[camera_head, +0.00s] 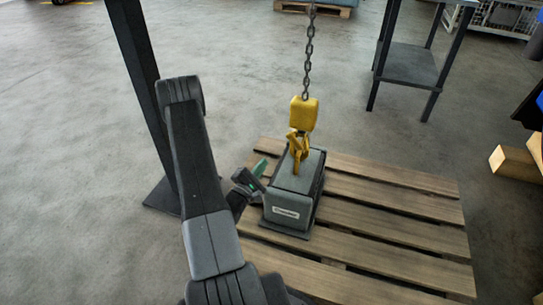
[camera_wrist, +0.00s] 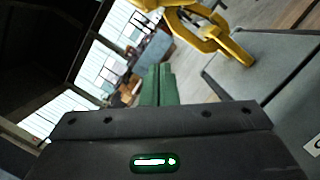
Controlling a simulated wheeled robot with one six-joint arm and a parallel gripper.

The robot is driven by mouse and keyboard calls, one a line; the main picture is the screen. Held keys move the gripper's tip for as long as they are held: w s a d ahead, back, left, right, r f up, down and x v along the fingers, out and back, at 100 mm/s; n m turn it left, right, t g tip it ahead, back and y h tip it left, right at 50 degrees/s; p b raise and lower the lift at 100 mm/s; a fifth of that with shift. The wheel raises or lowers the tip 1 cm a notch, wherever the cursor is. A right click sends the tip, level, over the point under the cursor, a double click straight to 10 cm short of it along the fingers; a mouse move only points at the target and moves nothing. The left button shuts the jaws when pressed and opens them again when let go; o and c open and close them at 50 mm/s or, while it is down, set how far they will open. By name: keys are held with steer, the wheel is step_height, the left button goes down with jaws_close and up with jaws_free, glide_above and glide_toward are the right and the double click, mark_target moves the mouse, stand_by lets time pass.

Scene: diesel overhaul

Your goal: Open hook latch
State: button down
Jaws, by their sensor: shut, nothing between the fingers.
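A yellow hook block (camera_head: 304,113) hangs on a dark chain (camera_head: 308,55). Its yellow hook (camera_head: 298,148) reaches down to the top of a grey box-shaped load (camera_head: 291,191) with a white label. The hook's latch is too small to make out. The hook also shows at the upper right of the wrist view (camera_wrist: 232,43). My gripper (camera_head: 260,167), with green fingers, is just left of the load and the hook, apart from the hook. In the wrist view its fingers (camera_wrist: 158,76) are together, with nothing between them.
The load stands on a wooden pallet (camera_head: 392,224). A dark post (camera_head: 146,88) rises at the left, behind my arm. A dark metal table (camera_head: 410,66) stands at the back right. Wooden blocks (camera_head: 516,162) lie at the right edge. The floor between is clear.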

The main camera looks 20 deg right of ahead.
steer(key=w+d+r+b, duration=0.2)
steer(key=w+d+r, duration=0.2)
steer(key=d, duration=0.5)
steer(key=shift+w, duration=0.1)
stand_by(0.3)
steer(key=shift+r+m, duration=0.2)
steer(key=shift+m, duration=0.7)
